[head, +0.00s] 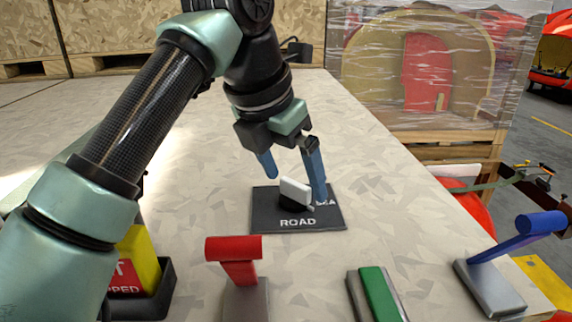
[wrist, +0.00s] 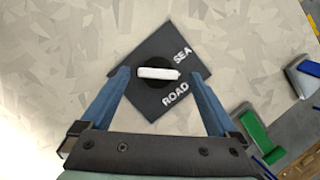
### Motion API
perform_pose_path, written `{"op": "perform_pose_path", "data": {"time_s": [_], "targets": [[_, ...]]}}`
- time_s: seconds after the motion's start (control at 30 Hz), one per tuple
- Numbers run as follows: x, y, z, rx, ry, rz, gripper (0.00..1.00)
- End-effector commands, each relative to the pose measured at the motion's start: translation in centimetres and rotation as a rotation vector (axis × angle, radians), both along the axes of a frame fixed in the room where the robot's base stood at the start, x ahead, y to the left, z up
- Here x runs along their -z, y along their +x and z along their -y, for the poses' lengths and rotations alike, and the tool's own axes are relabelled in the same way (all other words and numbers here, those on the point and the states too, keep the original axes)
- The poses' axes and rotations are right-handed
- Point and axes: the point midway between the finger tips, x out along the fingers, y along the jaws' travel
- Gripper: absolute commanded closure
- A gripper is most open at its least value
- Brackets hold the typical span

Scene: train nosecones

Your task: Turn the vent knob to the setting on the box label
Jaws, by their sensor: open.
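The vent knob (head: 295,191) is a white bar on a round black base, set on a dark square plate (head: 262,212) marked ROAD and SEA. In the wrist view the knob's white bar (wrist: 158,73) lies level, its right end between the words SEA and ROAD. My gripper (head: 296,187) is open, its two blue fingers over the plate. In the wrist view the fingers stand on either side of the knob, with gaps at both ends of the bar. The right finger partly covers SEA in the head view. I see no readable setting label on a box.
A red lever (head: 238,265), a green rocker (head: 378,293) and a blue lever (head: 525,232) stand along the near edge. A yellow and red lettered block (head: 140,262) is partly behind my arm. A film-wrapped crate (head: 415,70) stands behind. The bench right of the plate is clear.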

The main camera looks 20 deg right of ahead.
Motion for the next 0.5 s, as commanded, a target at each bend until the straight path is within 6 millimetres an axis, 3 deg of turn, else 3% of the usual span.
{"op": "perform_pose_path", "data": {"time_s": [0.4, 0.43, 0.5], "targets": [[0.87, 0.16, 0.34, 0.001, -0.001, 0.001, 0.05], [0.87, 0.16, 0.34, 0.001, -0.001, 0.001, 0.07], [0.87, 0.15, 0.33, 0.001, -0.001, 0.001, 0.19]]}}
